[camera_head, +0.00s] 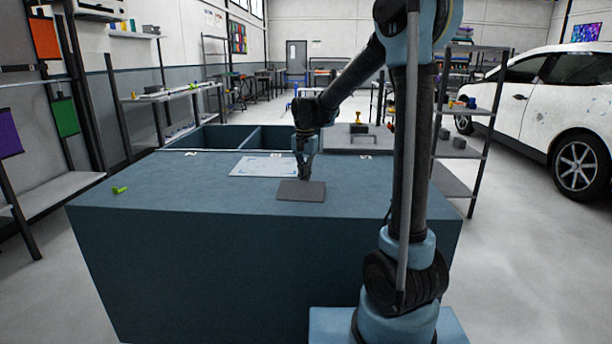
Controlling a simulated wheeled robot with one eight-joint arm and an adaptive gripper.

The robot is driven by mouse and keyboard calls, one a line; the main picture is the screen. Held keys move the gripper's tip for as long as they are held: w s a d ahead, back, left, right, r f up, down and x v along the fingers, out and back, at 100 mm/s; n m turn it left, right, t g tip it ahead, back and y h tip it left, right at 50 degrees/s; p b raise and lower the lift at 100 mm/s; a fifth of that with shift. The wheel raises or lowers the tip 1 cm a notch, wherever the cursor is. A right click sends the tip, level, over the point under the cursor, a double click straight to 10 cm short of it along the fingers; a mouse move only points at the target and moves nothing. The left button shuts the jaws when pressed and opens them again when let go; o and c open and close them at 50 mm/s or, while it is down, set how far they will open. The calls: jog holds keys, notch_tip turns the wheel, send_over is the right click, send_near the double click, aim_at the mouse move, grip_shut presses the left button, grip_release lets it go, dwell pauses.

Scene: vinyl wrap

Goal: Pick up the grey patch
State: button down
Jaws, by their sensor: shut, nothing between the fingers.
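The grey patch (301,192) is a flat dark grey rectangle on the blue-grey table top (190,200), near the middle. My gripper (305,177) points down at the patch's far edge, with its fingertips close together and nothing seen between them. I cannot tell whether the tips touch the patch or are just above or behind it.
A pale sheet (262,167) lies behind and left of the patch. A small yellow-green item (119,190) lies at the table's left. Open compartments (225,138) are behind the table top. A shelf rack (480,120) and a white car (550,90) stand to the right.

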aim_at(291, 195)
dwell(0.3)
jog(key=s+a, duration=0.1)
jog(key=s, duration=0.2)
jog(key=s+a, duration=0.2)
jog(key=s, duration=0.2)
jog(key=s+a, duration=0.1)
jog(key=s, duration=0.2)
jog(key=shift+s+a, duration=0.15)
jog(key=shift+s, duration=0.15)
